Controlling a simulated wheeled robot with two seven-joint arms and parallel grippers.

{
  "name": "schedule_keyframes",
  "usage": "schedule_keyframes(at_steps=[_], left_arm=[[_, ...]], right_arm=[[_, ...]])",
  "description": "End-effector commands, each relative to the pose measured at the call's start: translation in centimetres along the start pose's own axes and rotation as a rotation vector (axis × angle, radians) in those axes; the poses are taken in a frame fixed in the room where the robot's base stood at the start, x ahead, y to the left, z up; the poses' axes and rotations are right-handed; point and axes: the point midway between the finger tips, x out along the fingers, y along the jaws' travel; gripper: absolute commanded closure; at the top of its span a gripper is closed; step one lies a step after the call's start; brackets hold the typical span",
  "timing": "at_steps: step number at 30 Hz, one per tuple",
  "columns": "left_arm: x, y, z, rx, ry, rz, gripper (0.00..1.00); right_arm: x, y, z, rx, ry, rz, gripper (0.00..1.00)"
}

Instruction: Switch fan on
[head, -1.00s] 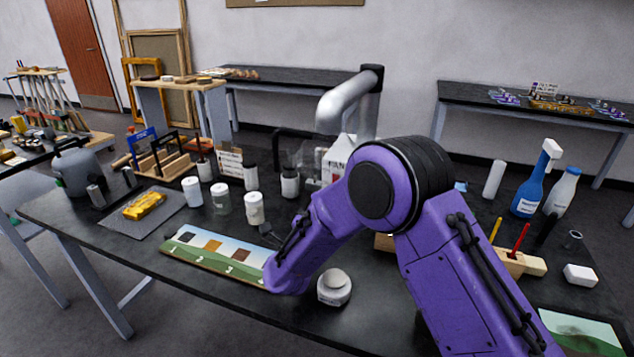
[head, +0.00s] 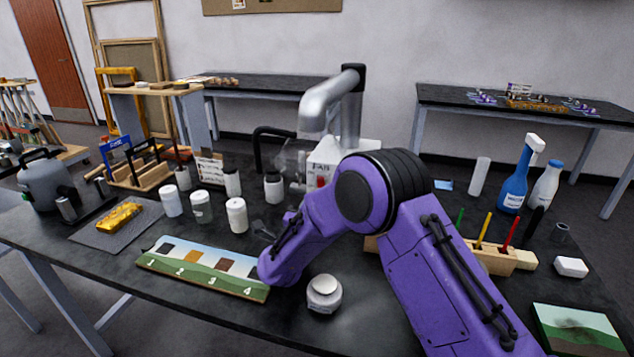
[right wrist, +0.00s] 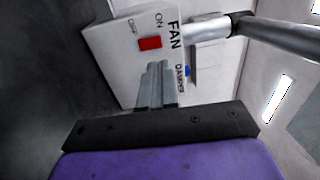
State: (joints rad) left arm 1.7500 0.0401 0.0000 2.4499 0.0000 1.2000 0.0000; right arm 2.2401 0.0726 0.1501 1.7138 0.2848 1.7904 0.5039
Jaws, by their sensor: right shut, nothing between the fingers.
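The white fan box (head: 345,150) stands at the back of the table, partly hidden behind my right arm. Its red switch (head: 320,181) shows just left of the arm. In the right wrist view the fan box (right wrist: 112,45) fills the upper middle. Its red rocker switch (right wrist: 150,43) sits between the ON and OFF labels, beside the word FAN. My right gripper (right wrist: 157,66) is shut and empty, its fingertips just below the switch in the picture. I cannot tell whether they touch the box. My left gripper is not in view.
A silver duct (head: 330,103) rises by the fan box. A blue damper knob (right wrist: 187,71) is right of my fingers. White jars (head: 237,215), a numbered colour board (head: 200,268), a round white container (head: 323,294) and a blue spray bottle (head: 517,180) stand around my arm.

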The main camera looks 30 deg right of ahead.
Motion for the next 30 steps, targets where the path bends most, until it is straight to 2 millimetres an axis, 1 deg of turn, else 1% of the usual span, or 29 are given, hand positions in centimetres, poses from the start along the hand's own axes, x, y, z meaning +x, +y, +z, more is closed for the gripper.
schedule_keyframes(at_steps=[1,6,9,12,17,26,29,30], left_arm=[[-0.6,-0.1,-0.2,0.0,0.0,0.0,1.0],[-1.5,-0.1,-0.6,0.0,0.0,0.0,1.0],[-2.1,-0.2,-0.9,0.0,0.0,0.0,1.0],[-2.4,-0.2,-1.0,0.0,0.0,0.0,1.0],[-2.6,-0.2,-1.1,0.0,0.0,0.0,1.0],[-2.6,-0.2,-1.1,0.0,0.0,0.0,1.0],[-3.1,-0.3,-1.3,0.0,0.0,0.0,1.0],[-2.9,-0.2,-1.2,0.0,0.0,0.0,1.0]], right_arm=[[1.2,-0.3,-0.1,0.001,0.003,0.0,1.0],[4.9,-0.3,-0.1,0.0,0.003,0.001,1.0],[6.7,-0.3,-0.1,0.0,0.002,0.0,1.0],[8.0,-0.2,0.0,-0.001,0.001,0.0,1.0],[9.0,-0.1,0.0,-0.001,0.001,0.0,1.0],[9.0,0.0,0.0,0.0,0.001,0.002,1.0],[9.7,-0.5,-0.2,0.003,0.006,0.055,1.0],[9.5,-0.1,-0.1,-0.002,0.002,0.059,1.0]])
